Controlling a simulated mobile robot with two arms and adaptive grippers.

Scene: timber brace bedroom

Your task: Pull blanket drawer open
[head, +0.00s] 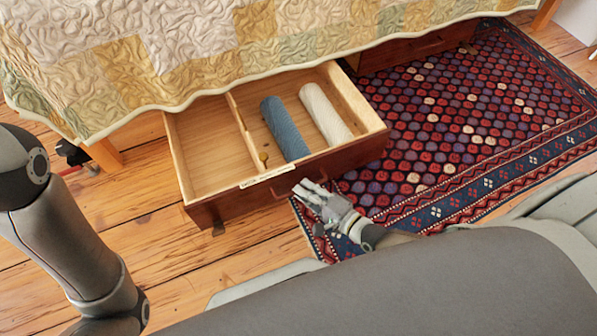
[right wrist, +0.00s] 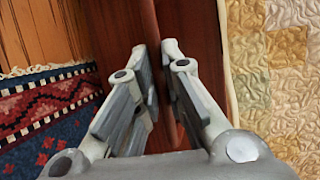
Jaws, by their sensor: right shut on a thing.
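The blanket drawer (head: 225,208) is a reddish-brown wooden drawer with a pale inside, and it stands well out from under the bed. A rolled blue blanket (head: 284,128) and a rolled cream blanket (head: 325,114) lie in its right compartment; the left compartment is empty. A paper label (head: 268,176) sits on the front's top edge. My right gripper (head: 311,191) is at the drawer front, shut on the reddish drawer handle (head: 282,194). My left gripper is out of view.
A quilt (head: 130,70) hangs over the bed just above the drawer. A patterned red and blue rug (head: 450,130) lies to the right, its edge by the drawer's front corner. Another drawer (head: 410,50) sits under the bed at the back right. Bare plank floor (head: 130,215) is at left.

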